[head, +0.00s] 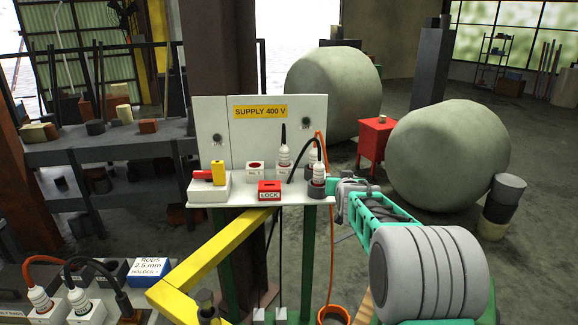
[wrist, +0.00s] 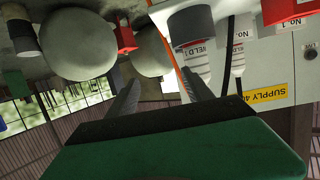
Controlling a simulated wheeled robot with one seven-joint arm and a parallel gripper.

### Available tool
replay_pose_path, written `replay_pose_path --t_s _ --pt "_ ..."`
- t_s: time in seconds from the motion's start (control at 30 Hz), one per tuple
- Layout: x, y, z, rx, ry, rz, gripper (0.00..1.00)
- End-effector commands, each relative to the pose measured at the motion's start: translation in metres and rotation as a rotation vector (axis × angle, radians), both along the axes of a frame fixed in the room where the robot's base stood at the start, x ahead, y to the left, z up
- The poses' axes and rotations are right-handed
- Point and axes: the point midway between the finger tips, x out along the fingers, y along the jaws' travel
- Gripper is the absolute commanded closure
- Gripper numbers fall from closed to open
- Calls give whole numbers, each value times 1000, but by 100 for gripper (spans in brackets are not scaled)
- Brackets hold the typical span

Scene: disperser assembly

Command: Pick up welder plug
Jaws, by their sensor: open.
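The welder plug (head: 318,170) is white and ribbed, with a dark grey collar, and stands at the right end of the supply panel's shelf. In the wrist view, which is upside down, the plug (wrist: 196,62) carries a label partly reading "WELD" and lies just beyond the right finger. An orange cable runs close to it. My gripper (wrist: 160,80) is open, with nothing visible between its two dark fingers. In the head view my gripper (head: 343,200) is close to the plug's right side; its fingertips are hard to make out, and I cannot tell whether they touch it.
The "SUPPLY 400 V" panel (head: 262,130) stands behind the shelf. A yellow beam (head: 210,262) crosses in front. Large round tanks (head: 448,155) stand behind.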

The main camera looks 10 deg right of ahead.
Motion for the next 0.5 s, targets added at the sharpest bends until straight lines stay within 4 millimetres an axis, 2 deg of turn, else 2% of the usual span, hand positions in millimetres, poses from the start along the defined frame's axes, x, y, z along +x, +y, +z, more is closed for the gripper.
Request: replay_pose_path --t_s 0.03,0.1,0.13,0.2,0.33,0.4,0.5 --pt "8 43 1 -2 16 81 41" --pt "13 97 5 -9 43 189 41" --pt "14 120 7 -13 54 233 41" --pt "45 146 1 -27 -8 294 41" --pt "92 141 1 -40 -166 296 41" --pt "107 142 3 -46 -233 300 41" --pt "119 142 5 -51 -287 302 41"
